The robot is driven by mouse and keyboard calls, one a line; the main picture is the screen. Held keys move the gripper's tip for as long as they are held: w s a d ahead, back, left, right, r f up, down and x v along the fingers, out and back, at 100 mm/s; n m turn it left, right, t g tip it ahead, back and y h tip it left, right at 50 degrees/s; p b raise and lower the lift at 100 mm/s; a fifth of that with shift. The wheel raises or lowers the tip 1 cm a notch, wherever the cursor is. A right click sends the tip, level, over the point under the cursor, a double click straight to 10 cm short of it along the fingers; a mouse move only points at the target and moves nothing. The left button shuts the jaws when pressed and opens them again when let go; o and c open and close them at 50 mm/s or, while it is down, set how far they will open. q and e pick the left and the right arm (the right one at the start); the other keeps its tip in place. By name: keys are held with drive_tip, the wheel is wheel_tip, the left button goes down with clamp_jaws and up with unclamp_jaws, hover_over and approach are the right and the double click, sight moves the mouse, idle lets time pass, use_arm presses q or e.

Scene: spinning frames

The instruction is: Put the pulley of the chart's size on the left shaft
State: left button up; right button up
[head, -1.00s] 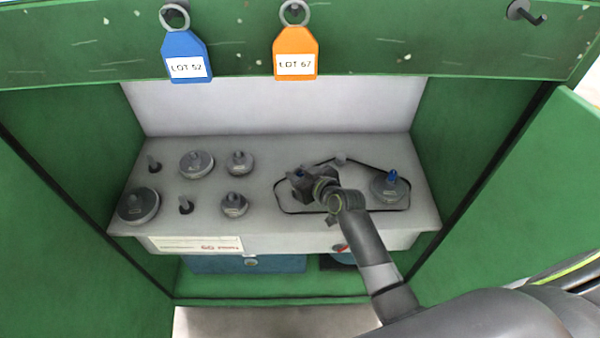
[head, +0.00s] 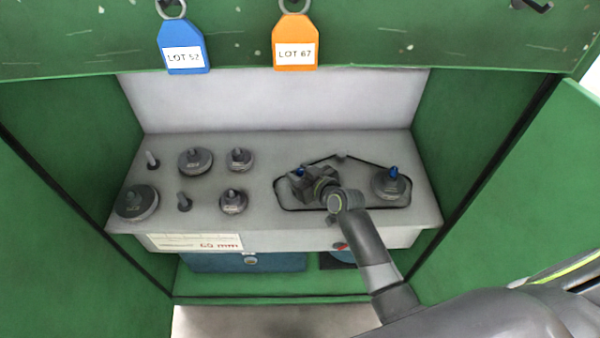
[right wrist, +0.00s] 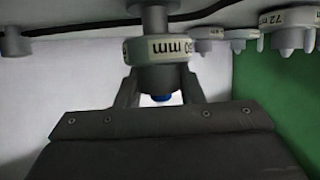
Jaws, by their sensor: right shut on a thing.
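My right gripper (head: 303,181) is shut on a small grey pulley (right wrist: 157,50) at the left shaft. In the right wrist view the shaft (right wrist: 151,18) meets the pulley and a blue tip (right wrist: 161,99) shows beyond its hub, so the pulley appears to be around the shaft. Its label ends in "0 mm"; the first digit is unclear. In the head view the left shaft's blue tip (head: 299,172) shows by the jaws. A larger pulley (head: 388,184) sits on the right shaft. The chart (head: 195,242) on the bench front is too small to read. My left gripper is out of view.
Pulleys (head: 196,161) (head: 239,159) (head: 136,203) (head: 233,201) stand on pegs at left; two pegs (head: 152,160) (head: 184,202) are bare. A black belt (head: 341,156) loops round the shafts. Blue (head: 183,58) and orange (head: 295,54) tags hang above. Green walls flank the bench.

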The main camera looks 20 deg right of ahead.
drive_tip(key=shift+f+b, duration=0.7)
drive_tip(key=shift+f, duration=0.2)
drive_tip(key=o, duration=1.1)
drive_tip(key=shift+o, duration=0.5)
drive_tip(key=o, duration=0.5)
drive_tip(key=shift+r, duration=0.1)
